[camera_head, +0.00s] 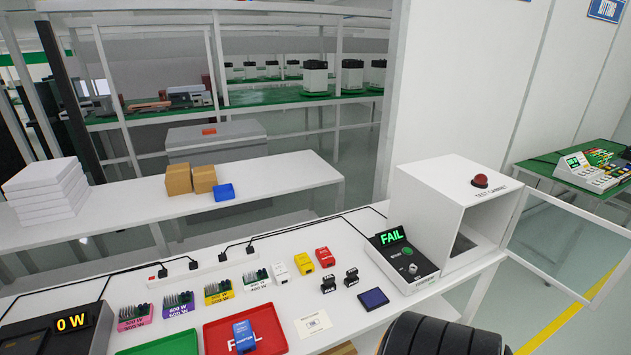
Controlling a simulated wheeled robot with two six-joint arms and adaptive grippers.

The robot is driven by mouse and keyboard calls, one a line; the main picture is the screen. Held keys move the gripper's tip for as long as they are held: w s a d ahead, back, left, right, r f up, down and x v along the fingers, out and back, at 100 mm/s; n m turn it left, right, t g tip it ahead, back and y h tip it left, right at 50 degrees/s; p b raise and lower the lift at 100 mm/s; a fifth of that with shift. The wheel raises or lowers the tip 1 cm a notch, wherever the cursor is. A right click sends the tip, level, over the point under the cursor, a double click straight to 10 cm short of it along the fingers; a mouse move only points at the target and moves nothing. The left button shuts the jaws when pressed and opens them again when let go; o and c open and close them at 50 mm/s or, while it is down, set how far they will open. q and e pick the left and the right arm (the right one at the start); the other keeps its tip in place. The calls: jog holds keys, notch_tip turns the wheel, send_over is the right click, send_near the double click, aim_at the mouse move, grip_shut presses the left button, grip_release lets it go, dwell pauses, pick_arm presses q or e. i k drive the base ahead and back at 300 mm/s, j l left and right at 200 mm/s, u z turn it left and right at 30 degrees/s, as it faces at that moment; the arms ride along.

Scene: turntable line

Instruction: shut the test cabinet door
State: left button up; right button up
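The white test cabinet (423,220) stands at the right end of the white bench, with a red dome on its top. Its front faces right and its inside shows as an open hollow. The clear, pale-framed cabinet door (568,246) stands wide open, swung out to the right past the bench end. Neither of my grippers shows in this view, and nothing is seen touching the door.
A tester with a green FAIL display (389,237) stands beside the cabinet. Coloured parts, a red tray (275,338) and a green tray (178,345) lie on the bench. A black ribbed shape, perhaps mine, fills the bottom edge. Open floor shows behind the door.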

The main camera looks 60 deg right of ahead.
aim_at(622, 268)
jog(key=k+l, duration=0.25)
jog(key=l, duration=0.15)
jog(key=k+l, duration=0.2)
jog(key=l, duration=0.15)
jog(key=k+l, duration=0.25)
jog(key=l, duration=0.15)
jog(key=k+l, duration=0.2)
jog(key=l, duration=0.2)
jog(key=k+l, duration=0.25)
jog(key=l, duration=0.15)
jog(key=k+l, duration=0.2)
jog(key=l, duration=0.15)
jog(key=k+l, duration=0.1)
jog(key=l, duration=0.35)
jog(key=k+l, duration=0.15)
jog(key=l, duration=0.3)
jog(key=k+l, duration=0.1)
jog(key=l, duration=0.4)
jog(key=k+l, duration=0.15)
jog(key=l, duration=0.3)
jog(key=k+l, duration=0.1)
jog(key=l, duration=0.35)
jog(key=k+l, duration=0.1)
jog(key=l, duration=0.35)
jog(key=k+l, duration=0.15)
jog(key=l, duration=0.3)
jog(key=z, duration=0.05)
